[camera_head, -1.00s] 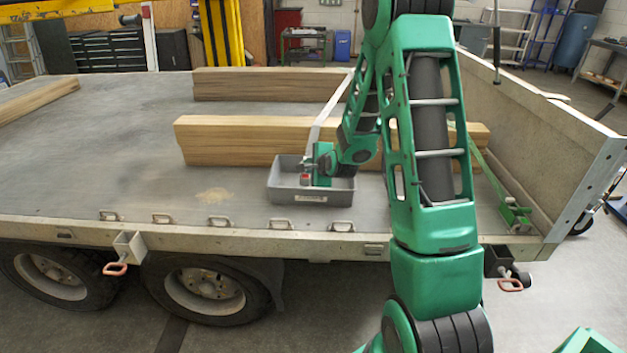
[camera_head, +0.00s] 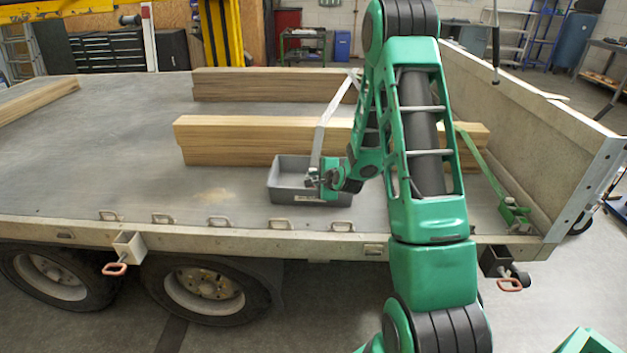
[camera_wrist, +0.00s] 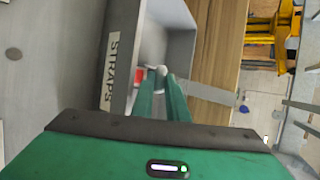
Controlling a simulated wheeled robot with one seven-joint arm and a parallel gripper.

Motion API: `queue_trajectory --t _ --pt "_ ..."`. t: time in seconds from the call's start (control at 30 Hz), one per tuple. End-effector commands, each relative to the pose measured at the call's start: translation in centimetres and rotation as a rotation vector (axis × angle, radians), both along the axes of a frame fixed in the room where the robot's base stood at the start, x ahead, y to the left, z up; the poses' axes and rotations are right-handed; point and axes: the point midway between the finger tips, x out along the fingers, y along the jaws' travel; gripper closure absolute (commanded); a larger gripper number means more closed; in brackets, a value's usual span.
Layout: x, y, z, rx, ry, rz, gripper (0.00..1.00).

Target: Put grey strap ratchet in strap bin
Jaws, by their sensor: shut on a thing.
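The strap bin (camera_head: 284,188) is a grey open box standing on the trailer bed. Its STRAPS label (camera_wrist: 110,70) shows in the wrist view. My gripper (camera_head: 317,180) is at the bin's right part in the head view, shut on the grey strap ratchet (camera_head: 312,175). In the wrist view the fingertips (camera_wrist: 159,80) overlap the bin's inside, with a small part of the ratchet (camera_wrist: 161,71) between them. The fingers hide much of it, and its height over the bin floor is unclear. A grey strap (camera_head: 322,137) runs up from the ratchet over the beams.
A wooden beam (camera_head: 240,140) lies just behind the bin, with another beam (camera_head: 260,85) farther back. A green strap and ratchet (camera_head: 514,212) are near the right end wall (camera_head: 540,130). The bed left of the bin is clear.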

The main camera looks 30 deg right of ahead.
Motion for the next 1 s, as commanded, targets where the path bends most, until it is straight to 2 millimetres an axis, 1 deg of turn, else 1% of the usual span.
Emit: queue_trajectory --t 0.03,0.07,0.4,0.47,0.57,0.9,1.0 --pt "0.0 0.0 -0.1 0.0 0.0 0.0 0.82" --pt "0.0 0.0 -0.1 0.0 0.0 0.0 0.79" --pt "0.0 0.0 0.2 0.0 0.0 0.0 0.79" --pt "-0.4 0.0 0.4 0.0 0.0 -0.001 0.79" --pt "-1.5 0.1 1.1 0.0 0.0 -0.002 0.79" --pt "-7.1 0.7 4.5 0.0 -0.001 -0.005 0.79" --pt "-8.4 0.9 5.3 0.0 -0.001 -0.004 0.79"
